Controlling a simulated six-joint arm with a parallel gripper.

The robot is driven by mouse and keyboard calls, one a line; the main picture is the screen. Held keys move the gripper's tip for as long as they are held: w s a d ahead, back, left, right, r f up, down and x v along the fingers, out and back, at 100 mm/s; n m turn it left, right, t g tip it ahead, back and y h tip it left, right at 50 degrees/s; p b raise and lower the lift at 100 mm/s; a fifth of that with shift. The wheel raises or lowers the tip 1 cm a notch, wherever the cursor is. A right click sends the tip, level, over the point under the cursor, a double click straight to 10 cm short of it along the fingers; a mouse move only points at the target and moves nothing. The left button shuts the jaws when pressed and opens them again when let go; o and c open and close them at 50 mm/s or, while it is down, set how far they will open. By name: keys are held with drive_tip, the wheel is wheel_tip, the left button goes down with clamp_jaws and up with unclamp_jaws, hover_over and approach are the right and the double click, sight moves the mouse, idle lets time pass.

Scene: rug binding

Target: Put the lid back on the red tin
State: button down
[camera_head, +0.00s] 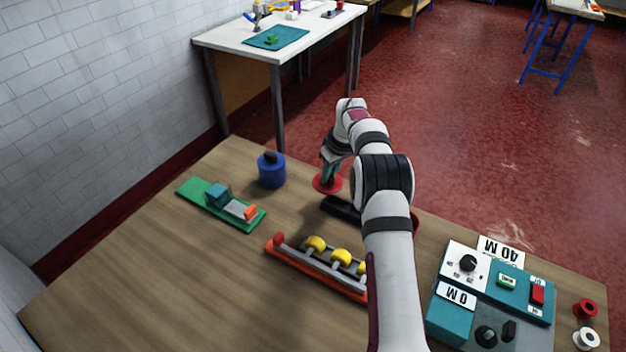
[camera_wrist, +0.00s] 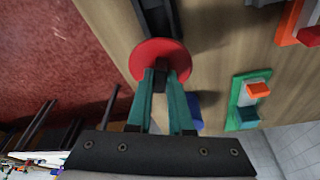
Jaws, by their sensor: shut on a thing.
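My gripper (camera_head: 329,170) is shut on the dark knob of the red lid (camera_head: 327,184). The lid is a flat red disc held near the far edge of the table, at the left end of a black tray. I cannot tell how far it is above the table. In the wrist view, the teal fingers (camera_wrist: 161,78) close on the knob, with the red lid (camera_wrist: 160,50) beyond them. A small red edge (camera_head: 414,222) shows just right of my arm. It may be the red tin, but my arm hides most of it.
A blue tin (camera_head: 272,172) with a dark knob stands left of the lid. A green board (camera_head: 222,204), an orange rack (camera_head: 318,272) with yellow pieces, a black tray (camera_head: 342,210) and a teal control box (camera_head: 495,290) are around. The table's left front is clear.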

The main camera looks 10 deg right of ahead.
drive_tip(key=s+d+r+m, duration=0.1)
drive_tip(key=s+d+r, duration=0.2)
drive_tip(key=s+d, duration=0.5)
drive_tip(key=s+d+r, duration=0.2)
drive_tip(key=s+d, duration=0.5)
drive_tip(key=s, duration=0.1)
drive_tip(key=shift+s+d+f, duration=0.1)
drive_tip(key=shift+f, duration=2.7)
drive_tip(key=shift+f, duration=0.15)
drive_tip(key=shift+c, duration=1.3)
unclamp_jaws()
wheel_tip(320, 180, up, 7)
